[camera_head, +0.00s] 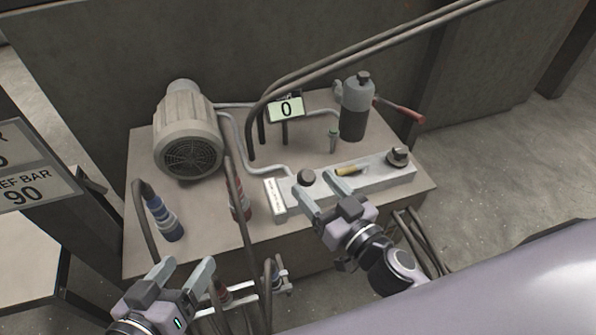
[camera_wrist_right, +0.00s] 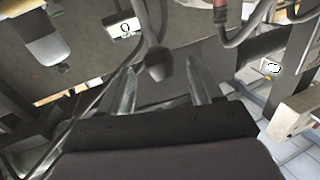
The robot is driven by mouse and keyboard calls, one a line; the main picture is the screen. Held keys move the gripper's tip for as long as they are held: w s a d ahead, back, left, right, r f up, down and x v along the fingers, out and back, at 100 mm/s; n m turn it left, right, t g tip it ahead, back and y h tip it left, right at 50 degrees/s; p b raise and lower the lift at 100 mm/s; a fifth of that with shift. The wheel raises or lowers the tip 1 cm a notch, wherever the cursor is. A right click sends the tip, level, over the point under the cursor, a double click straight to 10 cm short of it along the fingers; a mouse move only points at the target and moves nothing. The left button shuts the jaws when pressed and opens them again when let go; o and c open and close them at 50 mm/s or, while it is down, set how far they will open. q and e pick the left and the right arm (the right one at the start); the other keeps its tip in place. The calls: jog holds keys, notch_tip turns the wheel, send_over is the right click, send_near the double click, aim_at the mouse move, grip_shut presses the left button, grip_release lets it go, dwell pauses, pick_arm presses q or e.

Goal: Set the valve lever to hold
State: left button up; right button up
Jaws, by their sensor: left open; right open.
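A light grey valve block (camera_head: 385,182) lies along the front of the bench. No hold mark is legible. My right gripper (camera_head: 322,192) is open at the block's front left, its fingertips close to the left knob and yellow lever. In the right wrist view a dark rounded part (camera_wrist_right: 158,63) shows between the open fingers; contact is unclear. My left gripper (camera_head: 182,270) is open and empty at the lower left.
A ribbed motor (camera_head: 187,130), a display reading 0 (camera_head: 286,108) and a grey-and-black cylinder (camera_head: 356,108) with a red-handled bar (camera_head: 400,110) stand behind the block. Hoses (camera_head: 240,200) with blue and red couplings rise at the left. A sign (camera_head: 30,180) stands far left.

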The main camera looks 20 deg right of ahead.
jog(key=shift+x, duration=2.95)
grip_shut()
